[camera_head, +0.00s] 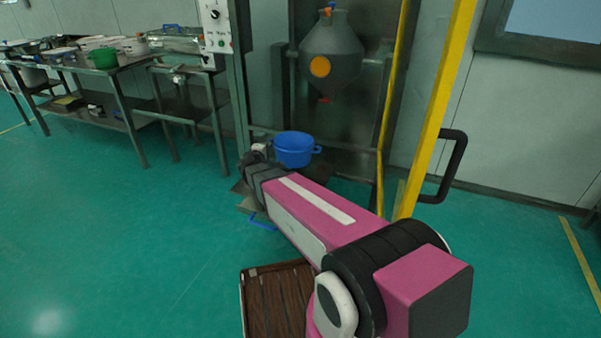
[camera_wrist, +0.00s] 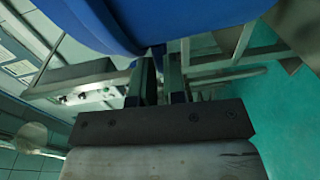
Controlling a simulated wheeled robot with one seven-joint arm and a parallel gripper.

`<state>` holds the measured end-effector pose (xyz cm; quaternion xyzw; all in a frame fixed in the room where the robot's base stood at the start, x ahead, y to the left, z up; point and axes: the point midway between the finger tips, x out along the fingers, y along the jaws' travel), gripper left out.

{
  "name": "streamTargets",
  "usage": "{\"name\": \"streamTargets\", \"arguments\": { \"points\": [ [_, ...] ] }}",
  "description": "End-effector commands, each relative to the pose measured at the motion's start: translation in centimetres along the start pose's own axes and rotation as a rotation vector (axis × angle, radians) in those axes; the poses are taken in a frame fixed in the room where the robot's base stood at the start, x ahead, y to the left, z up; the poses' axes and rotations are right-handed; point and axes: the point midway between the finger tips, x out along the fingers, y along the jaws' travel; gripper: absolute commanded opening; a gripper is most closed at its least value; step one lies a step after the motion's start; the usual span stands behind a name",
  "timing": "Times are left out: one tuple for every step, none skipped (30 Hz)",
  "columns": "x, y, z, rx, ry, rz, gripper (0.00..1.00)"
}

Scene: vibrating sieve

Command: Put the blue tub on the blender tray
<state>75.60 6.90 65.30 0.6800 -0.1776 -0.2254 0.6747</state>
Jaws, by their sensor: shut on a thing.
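The blue tub (camera_head: 293,150) is a round, deep-sided tub with a handle at its right side. It appears upright beside the end of my arm, in front of the grey blender (camera_head: 332,52). In the wrist view, the tub's blue wall (camera_wrist: 190,18) fills the top. My gripper (camera_wrist: 162,62) is shut on the tub there, with its two fingers reaching up to the tub's lower edge. In the head view the fingertips are hidden. I cannot clearly make out the blender tray behind the tub and my arm.
A yellow post (camera_head: 437,105) and a black handle (camera_head: 453,165) stand right of the blender. A control box (camera_head: 216,26) is at its left. A metal table (camera_head: 100,72) with bowls is at the far left. A brown slatted pallet (camera_head: 275,300) lies low in front. Green floor (camera_head: 130,240) is clear at left.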

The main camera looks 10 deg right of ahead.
Motion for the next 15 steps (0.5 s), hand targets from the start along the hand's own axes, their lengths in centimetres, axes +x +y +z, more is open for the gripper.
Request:
{"name": "streamTargets", "arguments": {
  "points": [
    [-0.5, -2.3, -0.5, -0.001, -0.04, 0.005, 0.0],
    [-0.9, -3.3, -0.7, 0.0, -0.063, 0.011, 0.0],
    [-1.5, -4.7, -0.8, 0.003, -0.091, 0.017, 0.0],
    [-1.9, -5.6, -0.9, 0.004, -0.108, 0.023, 0.0],
    [-2.5, -6.5, -1.0, 0.005, -0.121, 0.028, 0.0],
    [-3.2, -7.6, -1.2, 0.007, -0.132, 0.035, 0.0],
    [-3.7, -8.3, -1.2, 0.006, -0.138, 0.04, 0.0],
    [-4.3, -9.0, -1.4, 0.008, -0.138, 0.044, 0.0],
    [-4.9, -9.6, -1.6, 0.008, -0.135, 0.05, 0.0],
    [-5.3, -10.1, -1.8, 0.008, -0.132, 0.053, 0.0],
    [-5.7, -10.5, -1.9, 0.008, -0.127, 0.057, 0.0],
    [-6.2, -10.9, -2.0, 0.009, -0.12, 0.06, 0.0],
    [-6.4, -11.2, -2.2, 0.009, -0.115, 0.061, 0.0],
    [-6.6, -11.4, -2.3, 0.009, -0.111, 0.063, 0.0],
    [-6.7, -11.6, -2.4, 0.01, -0.106, 0.065, 0.0]
  ]
}}
